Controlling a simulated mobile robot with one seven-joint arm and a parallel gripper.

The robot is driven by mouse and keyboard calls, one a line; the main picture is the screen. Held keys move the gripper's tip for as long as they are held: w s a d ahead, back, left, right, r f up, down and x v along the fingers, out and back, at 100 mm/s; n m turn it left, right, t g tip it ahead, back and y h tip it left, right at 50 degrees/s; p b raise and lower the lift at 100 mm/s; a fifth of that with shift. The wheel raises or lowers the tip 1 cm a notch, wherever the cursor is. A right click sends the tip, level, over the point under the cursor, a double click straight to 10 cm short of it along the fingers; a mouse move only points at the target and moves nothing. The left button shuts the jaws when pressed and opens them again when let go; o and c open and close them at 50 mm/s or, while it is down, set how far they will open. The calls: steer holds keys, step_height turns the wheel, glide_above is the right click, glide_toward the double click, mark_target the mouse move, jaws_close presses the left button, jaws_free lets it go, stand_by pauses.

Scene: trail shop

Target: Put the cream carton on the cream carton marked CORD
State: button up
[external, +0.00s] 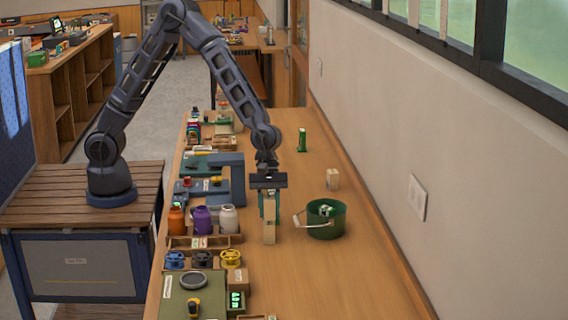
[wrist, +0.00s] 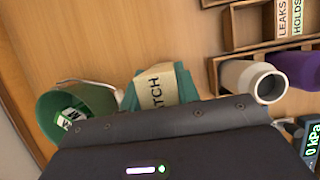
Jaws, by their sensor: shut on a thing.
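My gripper (external: 269,208) points down over the table and is shut on a cream carton (wrist: 158,85). Its teal fingers sit on both sides of the carton, and the letters "TCH" show on it in the wrist view. In the external view a pale, upright cream column (external: 269,232) shows between and below the fingers. It looks tall enough for one carton above another, but I cannot make out a join or read CORD. Another small cream carton (external: 332,179) stands apart to the right, near the wall; its marking is not readable.
A green bucket (external: 338,227) with a pale handle stands close to the right of my gripper; it also shows in the wrist view (wrist: 55,112). Jars, including a white one (external: 228,218), stand in a wooden rack at left. A green object (external: 302,140) stands farther back.

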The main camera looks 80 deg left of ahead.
steer(key=shift+f, duration=0.65)
steer(key=o, duration=1)
steer(key=shift+f, duration=0.1)
steer(key=s+a+r+m+t+y, duration=0.1)
steer(key=s+a+r+m, duration=0.15)
steer(key=a+r, duration=0.6)
steer(key=s+a+r+m+y, duration=0.1)
steer(key=s+a+r+m, duration=0.15)
steer(key=a+r, duration=0.6)
steer(key=s+a+r+m+t, duration=0.1)
steer(key=s+a+r+m, duration=0.2)
steer(key=s+a, duration=0.4)
steer(key=s+a+r+m+t+y, duration=0.1)
steer(key=s+a+r+m, duration=0.2)
steer(key=s, duration=0.8)
steer(key=s+a+r+m+t+y, duration=0.1)
steer(key=s+a+r+m, duration=0.3)
steer(key=s+a+m, duration=0.3)
steer(key=shift+s+a+r+t, duration=0.1)
steer(key=shift+s+a, duration=0.25)
steer(key=shift+a, duration=0.35)
steer(key=shift+s+a+f+t, duration=0.1)
steer(key=shift+s+a, duration=0.25)
steer(key=shift+a, duration=0.4)
steer(key=shift+s+a+r+t, duration=0.1)
steer(key=shift+s+a, duration=0.25)
steer(key=shift+a, duration=0.35)
